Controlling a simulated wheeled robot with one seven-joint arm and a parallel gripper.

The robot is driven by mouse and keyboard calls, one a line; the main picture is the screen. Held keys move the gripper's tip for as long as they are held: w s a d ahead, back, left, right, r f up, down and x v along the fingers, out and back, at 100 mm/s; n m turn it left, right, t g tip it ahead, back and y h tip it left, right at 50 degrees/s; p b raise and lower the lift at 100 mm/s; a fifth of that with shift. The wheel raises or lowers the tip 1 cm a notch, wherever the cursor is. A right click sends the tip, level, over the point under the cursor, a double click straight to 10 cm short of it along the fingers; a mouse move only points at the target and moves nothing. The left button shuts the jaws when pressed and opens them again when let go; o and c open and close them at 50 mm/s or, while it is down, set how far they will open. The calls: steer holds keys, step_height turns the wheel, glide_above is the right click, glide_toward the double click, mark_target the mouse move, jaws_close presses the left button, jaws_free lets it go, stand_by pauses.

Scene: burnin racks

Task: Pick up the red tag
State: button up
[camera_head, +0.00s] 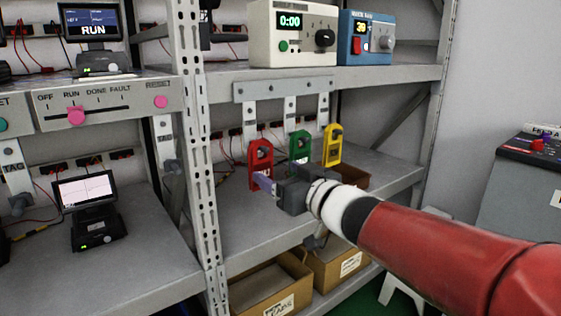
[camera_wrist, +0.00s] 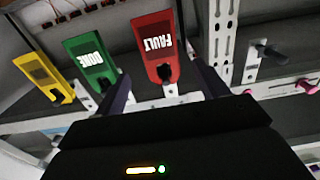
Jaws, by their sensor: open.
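The red tag (camera_head: 260,165) hangs from the left hook of a bracket on the middle shelf bay, left of a green and a yellow tag. In the wrist view the red tag (camera_wrist: 158,48) appears upside down and reads "FAULT". My gripper (camera_head: 265,183) is in front of the lower part of the red tag in the head view, hiding some of it. In the wrist view my gripper (camera_wrist: 165,82) is open, with one dark finger on each side of the red tag's hook end. I cannot tell whether a finger touches the tag.
The green tag (camera_head: 299,147) and yellow tag (camera_head: 332,145) hang close by on the right. A perforated rack post (camera_head: 193,150) stands left of the red tag. Cardboard boxes (camera_head: 270,290) sit below the shelf (camera_head: 240,218). Instruments (camera_head: 293,35) stand on the shelf above.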

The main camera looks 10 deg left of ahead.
mark_target(262, 161)
steer(key=x, duration=0.7)
steer(key=shift+w+a+f, duration=0.1)
steer(key=shift+w+a, duration=0.05)
steer(key=shift+a, duration=0.1)
steer(key=c, duration=1)
steer(key=shift+c, duration=0.2)
steer(key=shift+r, duration=0.4)
steer(key=r+p+v, duration=0.1)
steer(key=v, duration=1.7)
steer(key=shift+p, duration=0.35)
